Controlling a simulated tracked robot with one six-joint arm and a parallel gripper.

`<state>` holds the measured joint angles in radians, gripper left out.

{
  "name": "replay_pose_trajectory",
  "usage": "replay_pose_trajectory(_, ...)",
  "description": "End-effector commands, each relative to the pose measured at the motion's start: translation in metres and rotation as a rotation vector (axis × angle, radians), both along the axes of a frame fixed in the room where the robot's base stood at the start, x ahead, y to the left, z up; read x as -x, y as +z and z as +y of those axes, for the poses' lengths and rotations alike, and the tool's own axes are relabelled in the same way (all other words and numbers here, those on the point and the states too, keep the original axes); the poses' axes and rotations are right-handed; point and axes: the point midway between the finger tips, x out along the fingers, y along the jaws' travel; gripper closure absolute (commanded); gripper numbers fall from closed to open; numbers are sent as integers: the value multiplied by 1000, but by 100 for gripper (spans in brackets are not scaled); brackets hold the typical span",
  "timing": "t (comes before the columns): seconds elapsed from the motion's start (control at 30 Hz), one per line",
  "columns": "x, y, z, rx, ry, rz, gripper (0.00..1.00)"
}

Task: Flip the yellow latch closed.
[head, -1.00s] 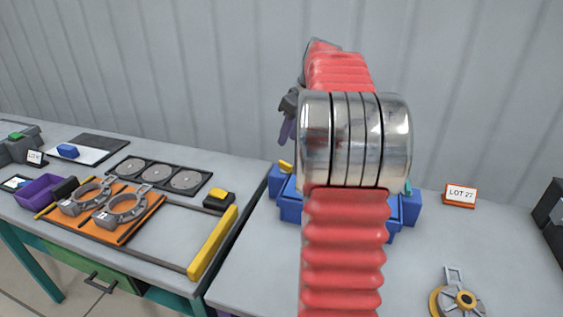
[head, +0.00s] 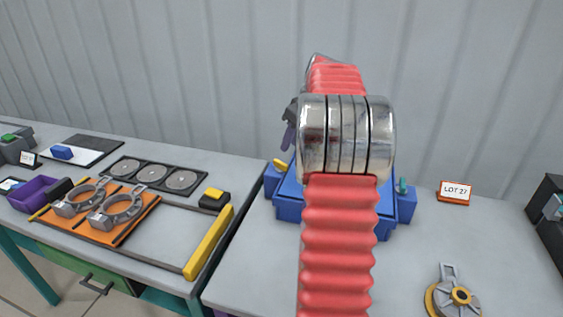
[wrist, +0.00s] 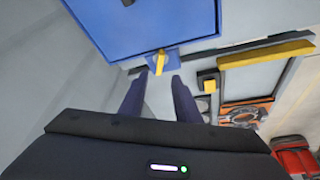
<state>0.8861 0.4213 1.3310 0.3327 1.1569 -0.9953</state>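The yellow latch (wrist: 160,62) sits on a small blue block at the edge of a blue box (wrist: 150,22) in the wrist view. In that view it points roughly up and down the picture. In the head view the latch (head: 280,163) is a small yellow piece at the box's left side. My gripper (wrist: 159,82) is open and empty, its two dark fingers reaching toward the latch, one on either side of its line. I cannot tell whether they touch it. My gripper (head: 289,132) is partly hidden behind my arm in the head view, above the latch.
My arm hides the middle of the blue box. A LOT 27 sign (head: 455,192) and a round grey and yellow part (head: 455,295) are on the right. The left table carries an orange tray (head: 125,228), a yellow bar (head: 208,243) and a purple bin (head: 33,193).

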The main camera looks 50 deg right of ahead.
Motion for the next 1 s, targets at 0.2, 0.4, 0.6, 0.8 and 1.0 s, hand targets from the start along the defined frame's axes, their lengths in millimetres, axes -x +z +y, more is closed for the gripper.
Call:
replay_pose_trajectory(0.2, -13, -33, 1, -1, 2, 2, 70)
replay_pose_trajectory(0.4, -25, -61, 1, -2, 2, 2, 70)
replay_pose_trajectory(0.6, -35, -84, 1, -1, 1, 1, 70)
replay_pose_trajectory(0.8, -38, -93, 1, -1, 1, 1, 70)
replay_pose_trajectory(1.0, -39, -93, 1, -1, 1, 0, 70)
